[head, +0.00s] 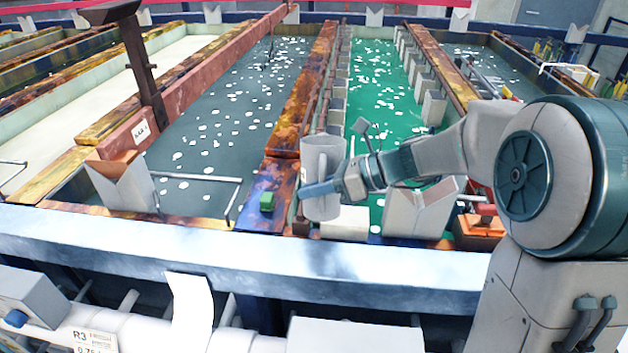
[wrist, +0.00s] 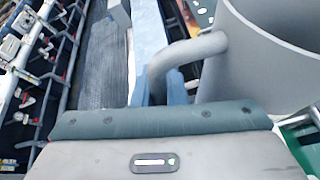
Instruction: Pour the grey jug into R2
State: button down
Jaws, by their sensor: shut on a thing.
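The grey jug (head: 322,155) is upright in the head view, above the rusty divider between the dark tank and the green tank. My gripper (head: 318,188) is shut on the jug, with its blue fingers across the jug's lower part. In the wrist view the jug (wrist: 285,60) fills the upper right, and its curved handle (wrist: 185,55) is at the blue fingers. The jug's contents are hidden. I cannot read any R2 label, so I cannot tell which tank is R2.
The dark tank (head: 215,125) lies left of the jug and the green tank (head: 385,100) right of it, both with white floating bits. A green block (head: 267,201) sits on the divider. A pale blue front rail (head: 240,258) runs across. An R3 label (head: 90,340) is at lower left.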

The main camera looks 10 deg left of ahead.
aim_at(325, 169)
jog(key=p, duration=0.2)
jog(key=r+m+g+p, duration=0.1)
jog(key=p, duration=0.1)
jog(key=shift+s+r+p, duration=0.2)
jog(key=shift+r+p, duration=0.1)
jog(key=shift+r+p, duration=0.3)
jog(key=shift+p, duration=0.45)
jog(key=shift+r+m+g+p, duration=0.4)
jog(key=shift+m+p, duration=0.2)
jog(key=shift+p, duration=1.5)
jog(key=shift+f, duration=0.1)
jog(key=shift+w+r+m+g, duration=0.3)
jog(key=shift+r+m+g, duration=0.05)
jog(key=shift+m+g, duration=0.25)
dwell(0.6)
